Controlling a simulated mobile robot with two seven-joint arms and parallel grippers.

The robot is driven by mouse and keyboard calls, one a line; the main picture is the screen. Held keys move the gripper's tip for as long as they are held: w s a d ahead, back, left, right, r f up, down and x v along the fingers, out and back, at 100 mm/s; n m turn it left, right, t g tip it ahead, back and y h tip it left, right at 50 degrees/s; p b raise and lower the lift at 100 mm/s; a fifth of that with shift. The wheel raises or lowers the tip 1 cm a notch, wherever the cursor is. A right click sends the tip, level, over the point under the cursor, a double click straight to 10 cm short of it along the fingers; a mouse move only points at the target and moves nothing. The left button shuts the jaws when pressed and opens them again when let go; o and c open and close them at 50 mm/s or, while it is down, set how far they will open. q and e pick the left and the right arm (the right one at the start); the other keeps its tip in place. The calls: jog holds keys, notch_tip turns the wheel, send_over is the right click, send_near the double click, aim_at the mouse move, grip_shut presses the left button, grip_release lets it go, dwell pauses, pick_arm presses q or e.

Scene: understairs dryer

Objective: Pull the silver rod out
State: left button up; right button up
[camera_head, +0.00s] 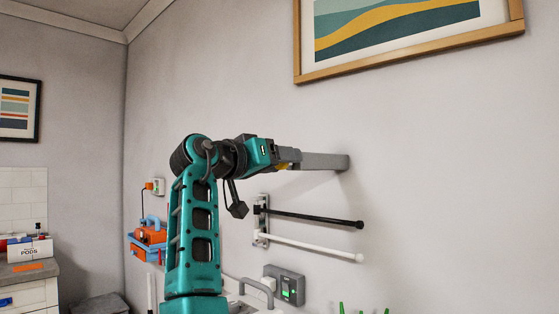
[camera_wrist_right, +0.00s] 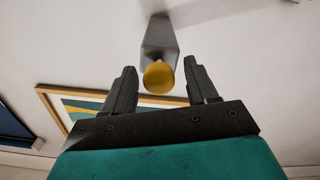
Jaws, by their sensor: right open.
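A silver-grey bar (camera_head: 322,162) stands out against the wall in the head view, with a yellow end (camera_head: 292,155) beside my right gripper (camera_head: 283,158). In the right wrist view the round yellow end (camera_wrist_right: 159,77) faces the camera, and the grey bar (camera_wrist_right: 160,40) runs away behind it towards the wall. My right gripper (camera_wrist_right: 160,68) is open, with one finger on each side of the yellow end. Gaps show on both sides. My left gripper is not in view.
A wall bracket (camera_head: 262,222) carries a black rod (camera_head: 315,217) and a white rod (camera_head: 310,245) below the bar. A grey box with a green light (camera_head: 290,288) is lower. A framed picture (camera_head: 300,60) hangs above. Orange and blue items (camera_head: 150,238) are left of my arm.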

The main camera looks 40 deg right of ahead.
grip_shut()
dwell(0.5)
